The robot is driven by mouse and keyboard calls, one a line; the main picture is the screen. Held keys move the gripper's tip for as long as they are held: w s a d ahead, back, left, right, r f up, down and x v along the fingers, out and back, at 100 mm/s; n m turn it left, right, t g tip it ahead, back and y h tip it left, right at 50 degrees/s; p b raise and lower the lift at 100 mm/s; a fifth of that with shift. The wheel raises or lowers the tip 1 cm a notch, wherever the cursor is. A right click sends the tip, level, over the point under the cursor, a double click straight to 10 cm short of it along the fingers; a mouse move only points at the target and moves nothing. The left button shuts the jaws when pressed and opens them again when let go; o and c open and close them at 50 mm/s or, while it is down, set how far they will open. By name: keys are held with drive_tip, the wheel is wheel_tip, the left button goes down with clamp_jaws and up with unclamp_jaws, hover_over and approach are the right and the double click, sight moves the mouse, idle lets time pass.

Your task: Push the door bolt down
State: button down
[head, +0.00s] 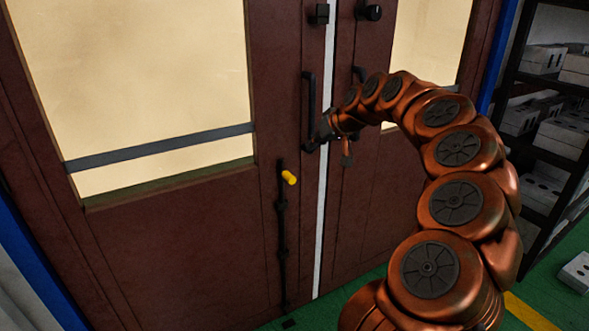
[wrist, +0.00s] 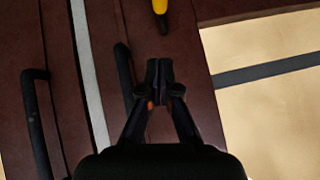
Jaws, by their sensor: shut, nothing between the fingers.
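The door bolt is a thin black vertical rod (head: 281,235) on the left door leaf, with a yellow knob (head: 289,177) near its upper end. The yellow knob also shows at the top edge of the wrist view (wrist: 159,6), partly cut off. My gripper (wrist: 159,76) is shut and empty, its fingertips together in the wrist view, apart from the knob. In the head view my gripper sits above and to the right of the knob, near the lower end of the left door handle. Its fingertips are hard to make out there.
Two brown doors meet at a pale strip (head: 325,190). A black handle (head: 309,105) stands on the left leaf close to my gripper, and it shows in the wrist view (wrist: 123,75). A shelf with grey blocks (head: 540,118) is at the right. The green floor is partly free.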

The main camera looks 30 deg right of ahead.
drive_tip(key=p, duration=0.1)
hover_over(289, 173)
drive_tip(key=s+d, duration=0.1)
drive_tip(key=s, duration=0.2)
wheel_tip(289, 173, down, 8)
drive_tip(key=shift+w+a+f+p, duration=0.15)
drive_tip(key=shift+f, duration=0.6)
drive_tip(key=shift+w+a+f+p, duration=0.1)
drive_tip(key=shift+w+f+p, duration=0.05)
drive_tip(key=shift+f, duration=0.55)
